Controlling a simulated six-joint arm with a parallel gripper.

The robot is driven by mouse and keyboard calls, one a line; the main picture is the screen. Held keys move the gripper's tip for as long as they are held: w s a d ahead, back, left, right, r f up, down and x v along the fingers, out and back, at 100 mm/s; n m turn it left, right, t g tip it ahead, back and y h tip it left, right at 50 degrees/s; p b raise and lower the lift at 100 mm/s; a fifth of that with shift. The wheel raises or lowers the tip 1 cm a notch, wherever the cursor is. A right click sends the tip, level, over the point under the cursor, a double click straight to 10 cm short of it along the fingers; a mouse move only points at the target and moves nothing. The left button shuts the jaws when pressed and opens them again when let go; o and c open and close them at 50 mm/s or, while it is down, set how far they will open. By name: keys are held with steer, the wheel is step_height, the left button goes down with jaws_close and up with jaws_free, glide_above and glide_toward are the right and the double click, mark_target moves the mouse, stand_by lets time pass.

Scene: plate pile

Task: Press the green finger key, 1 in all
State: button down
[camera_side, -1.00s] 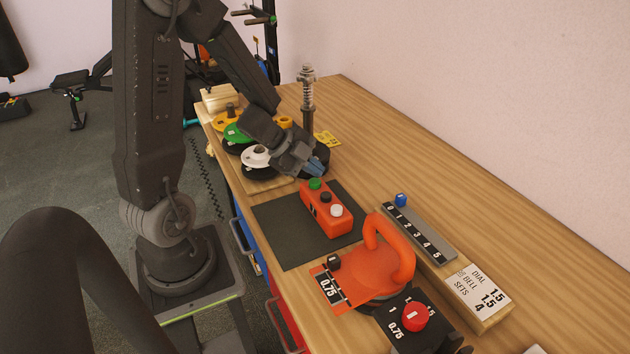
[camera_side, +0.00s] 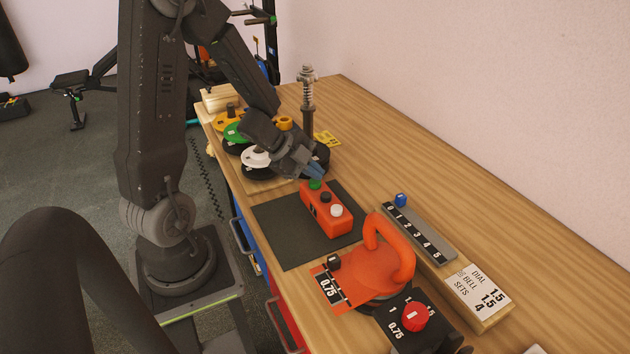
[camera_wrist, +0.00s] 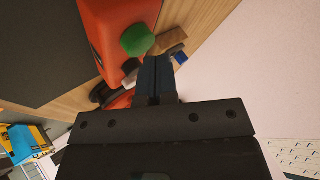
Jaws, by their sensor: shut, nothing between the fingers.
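The green finger key (camera_side: 315,184) is the far button on an orange-red box (camera_side: 318,222), which also carries a black and a white button. The box stands on a dark mat (camera_side: 270,222). My gripper (camera_side: 317,172) is shut and empty, with its blue fingertips just above and behind the green key in the side view. I cannot tell from there whether they touch it. In the wrist view the green key (camera_wrist: 137,40) shows to the left of the shut fingertips (camera_wrist: 155,62), with a small gap in the picture.
An orange handled weight (camera_side: 375,265) and a black dial box with a red knob (camera_side: 415,316) stand nearer the camera. Coloured discs (camera_side: 235,132) and a spring post (camera_side: 308,105) stand behind.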

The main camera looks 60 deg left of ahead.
mark_target(314, 182)
steer(key=shift+f, duration=0.65)
stand_by(0.4)
steer(key=shift+r, duration=1.05)
steer(key=shift+r, duration=0.1)
steer(key=shift+r, duration=2.45)
